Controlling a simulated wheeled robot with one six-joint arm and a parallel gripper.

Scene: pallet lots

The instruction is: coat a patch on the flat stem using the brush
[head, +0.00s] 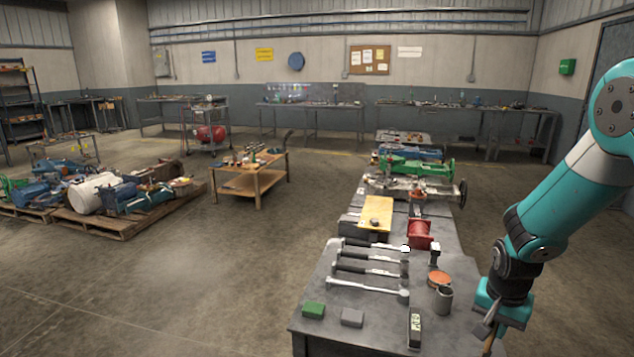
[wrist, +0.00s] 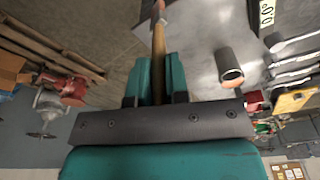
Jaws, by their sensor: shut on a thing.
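My gripper (head: 500,312) is at the right of the head view, beside the near right end of the grey workbench (head: 380,329). It is shut on the brush, whose wooden handle (wrist: 159,50) runs between the two teal fingers in the wrist view. A part of the brush (head: 489,341) also shows below the jaws in the head view. The brush's bristles are not clearly seen. I cannot pick out the flat stem for sure in either view.

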